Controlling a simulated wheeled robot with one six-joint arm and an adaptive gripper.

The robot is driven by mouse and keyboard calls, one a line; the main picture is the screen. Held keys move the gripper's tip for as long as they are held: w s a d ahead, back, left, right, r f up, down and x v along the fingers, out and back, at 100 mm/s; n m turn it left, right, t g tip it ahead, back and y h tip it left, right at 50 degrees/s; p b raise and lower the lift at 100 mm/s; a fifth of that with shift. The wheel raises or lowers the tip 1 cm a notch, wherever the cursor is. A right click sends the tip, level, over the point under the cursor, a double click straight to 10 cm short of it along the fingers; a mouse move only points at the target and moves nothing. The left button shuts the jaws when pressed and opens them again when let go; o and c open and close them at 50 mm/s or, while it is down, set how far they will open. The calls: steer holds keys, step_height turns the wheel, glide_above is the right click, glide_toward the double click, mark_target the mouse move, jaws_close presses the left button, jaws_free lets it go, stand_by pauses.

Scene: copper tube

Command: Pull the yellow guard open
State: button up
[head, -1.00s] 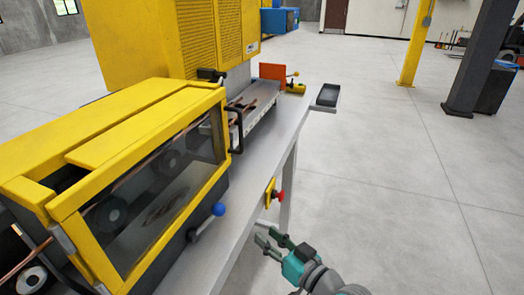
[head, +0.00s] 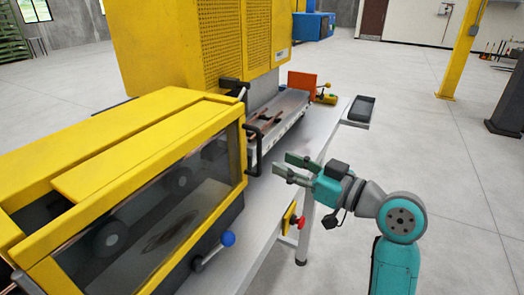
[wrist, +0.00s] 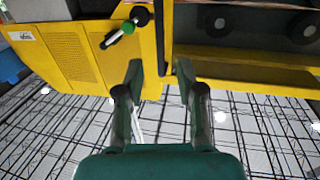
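The yellow guard (head: 160,212) is a yellow frame with a clear window on the front of the machine, and it looks closed. A black upright handle (head: 253,148) is at its right end. My gripper (head: 284,164) is open and empty, just right of the handle, with its fingers pointing left towards it. The fingers look apart from the handle. In the wrist view my open gripper (wrist: 161,76) faces yellow panels. The guard's window edge (wrist: 245,67) shows at upper right there, with dark rollers behind it. A dark bar (wrist: 160,35) shows beyond the fingertips.
A blue-knobbed lever (head: 228,239) sticks out below the guard, and a red knob (head: 300,222) is at the bench's front edge. A tall yellow cabinet (head: 165,50) stands behind. A grey tray (head: 360,110) is at the bench's far end.

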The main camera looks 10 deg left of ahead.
mark_target(259, 171)
steer(key=x, duration=0.8)
steer(key=shift+w, duration=0.1)
steer(key=shift+a, duration=0.1)
jaws_close()
